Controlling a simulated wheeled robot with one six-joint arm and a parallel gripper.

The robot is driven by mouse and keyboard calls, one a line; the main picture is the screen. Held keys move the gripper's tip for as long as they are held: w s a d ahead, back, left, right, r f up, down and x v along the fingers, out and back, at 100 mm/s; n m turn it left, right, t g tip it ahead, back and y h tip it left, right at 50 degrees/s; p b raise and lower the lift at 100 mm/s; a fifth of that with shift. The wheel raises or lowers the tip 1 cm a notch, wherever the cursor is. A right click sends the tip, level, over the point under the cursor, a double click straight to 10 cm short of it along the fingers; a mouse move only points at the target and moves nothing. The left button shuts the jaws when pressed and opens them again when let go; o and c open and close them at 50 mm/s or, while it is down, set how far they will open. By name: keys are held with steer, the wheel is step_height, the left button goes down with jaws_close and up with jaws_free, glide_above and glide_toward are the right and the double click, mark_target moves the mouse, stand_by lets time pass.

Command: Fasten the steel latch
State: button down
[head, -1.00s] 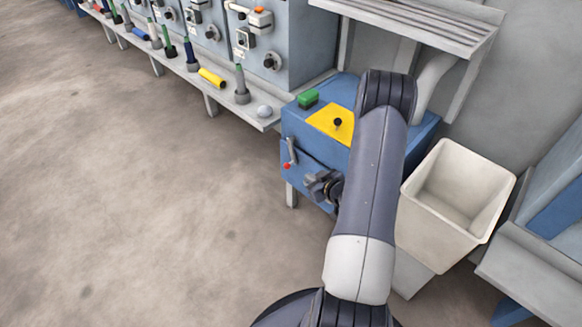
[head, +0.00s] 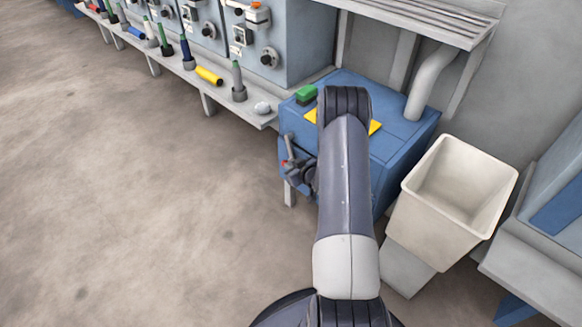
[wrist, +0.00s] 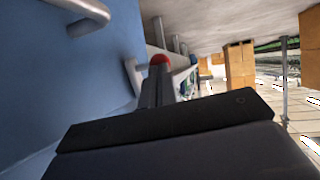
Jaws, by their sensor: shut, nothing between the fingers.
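The steel latch (head: 289,146) is a small grey lever on the left face of the blue cabinet (head: 385,150), with a red knob (head: 285,162) at its lower end. My gripper (head: 288,171) is at the knob, low on that face. In the wrist view, the dark fingers of my gripper (wrist: 157,76) are shut with nothing between them, their tips right by the red knob (wrist: 160,60). A pale grey bar of the latch (wrist: 133,76) shows left of the tips. I cannot tell whether the fingers touch the knob. My arm covers part of the cabinet.
A green button (head: 306,94) and a yellow plate (head: 375,127) are on the cabinet top. A cream bin (head: 450,195) stands to the right. A shelf with bobbins (head: 239,95) runs left. A grey curved handle (wrist: 88,14) juts from the blue face. The floor at left is clear.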

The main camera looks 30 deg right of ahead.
steer(key=w+t+b, duration=0.1)
steer(key=b, duration=0.2)
steer(key=w+f+t+b, duration=0.1)
steer(key=b, duration=0.3)
steer(key=shift+a+f, duration=0.3)
steer(key=shift+a, duration=0.1)
steer(key=shift+w, duration=0.1)
